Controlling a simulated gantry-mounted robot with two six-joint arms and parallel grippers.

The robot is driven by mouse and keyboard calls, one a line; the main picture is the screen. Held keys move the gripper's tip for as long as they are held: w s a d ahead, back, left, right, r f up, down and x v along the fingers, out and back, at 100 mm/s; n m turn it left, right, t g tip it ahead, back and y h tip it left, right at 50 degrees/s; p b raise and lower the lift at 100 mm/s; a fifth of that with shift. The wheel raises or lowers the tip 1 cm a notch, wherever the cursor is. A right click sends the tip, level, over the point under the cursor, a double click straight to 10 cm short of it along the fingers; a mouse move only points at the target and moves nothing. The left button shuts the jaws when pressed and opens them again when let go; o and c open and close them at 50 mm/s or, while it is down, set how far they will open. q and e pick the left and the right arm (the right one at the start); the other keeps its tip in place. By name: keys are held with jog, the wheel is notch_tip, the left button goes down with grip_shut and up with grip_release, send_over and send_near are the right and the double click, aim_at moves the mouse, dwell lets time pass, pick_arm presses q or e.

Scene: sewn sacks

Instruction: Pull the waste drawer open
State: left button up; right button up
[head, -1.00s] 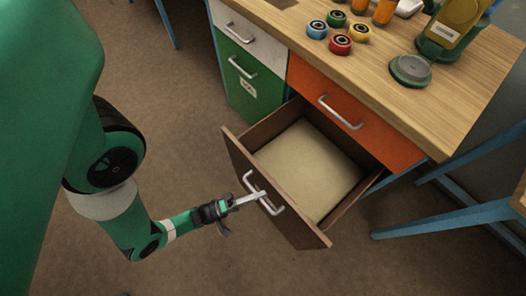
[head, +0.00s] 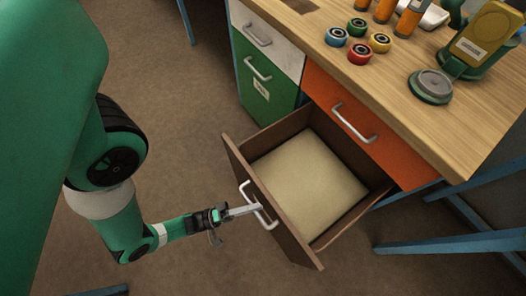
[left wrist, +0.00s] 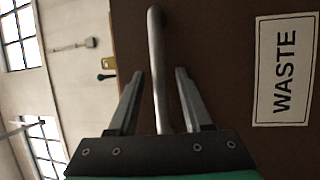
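The waste drawer (head: 268,205) is brown and stands well out from the bench, showing its pale inside bottom. Its silver bar handle (head: 247,190) is on the front panel. In the left wrist view a white WASTE label (left wrist: 285,70) is on the brown front, to the right of the handle (left wrist: 158,60). My left gripper (head: 254,208) is at the handle in the head view. In the left wrist view the left gripper (left wrist: 160,78) has one finger on each side of the bar, with gaps visible, so it is open around it. My right gripper is not in view.
Above the drawer is an orange drawer (head: 365,125); a green one (head: 265,88) is to the left, both shut. The wooden benchtop (head: 400,85) holds several coloured rolls and a green device (head: 480,45). Blue legs (head: 455,242) stand at right. Brown floor lies open in front.

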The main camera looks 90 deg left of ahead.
pick_arm(q)
jog(key=b+v, duration=0.2)
jog(key=v, duration=0.9)
jog(key=shift+s, duration=0.3)
jog(key=shift+f, duration=0.1)
